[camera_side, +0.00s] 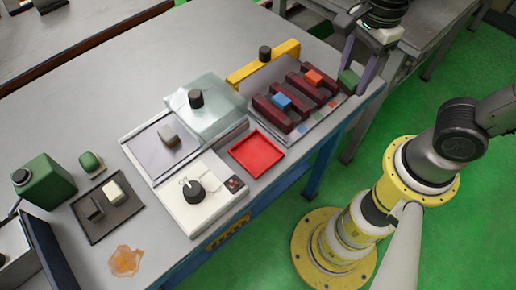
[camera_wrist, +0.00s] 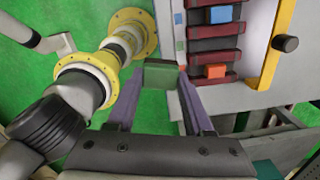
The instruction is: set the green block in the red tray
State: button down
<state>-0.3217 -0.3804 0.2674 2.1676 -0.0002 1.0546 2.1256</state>
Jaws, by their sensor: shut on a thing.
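The green block (camera_side: 348,80) is between the purple fingers of my gripper (camera_side: 355,82), at the right end of the maroon slotted rack in the side view. The block (camera_wrist: 160,74) also shows between the fingertips in the wrist view, where my gripper (camera_wrist: 158,88) is shut on it. I cannot tell whether the block is clear of the surface under it. The red tray (camera_side: 256,153) lies flat and empty near the front edge of the table, left of and nearer than the rack. The tray does not show in the wrist view.
The maroon rack (camera_side: 276,114) holds a blue block (camera_side: 281,101) and an orange block (camera_side: 313,77). A yellow bar (camera_side: 262,66) with a black knob stands behind it. A white box with a dial (camera_side: 194,192) and a glass-lidded case (camera_side: 208,110) stand left of the tray.

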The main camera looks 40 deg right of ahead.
jog(key=s+a+f+n, duration=0.2)
jog(key=s+a, duration=0.1)
jog(key=a, duration=0.5)
send_over(257, 153)
jog(key=shift+n, duration=0.3)
jog(key=f, duration=0.8)
jog(key=shift+s+d+f, duration=0.15)
jog(key=shift+s+f, duration=0.15)
jog(key=shift+f, duration=0.1)
jog(key=shift+w+f, duration=0.2)
jog(key=shift+f, duration=1.65)
jog(key=shift+f, duration=0.15)
jog(key=c, duration=0.6)
grip_release()
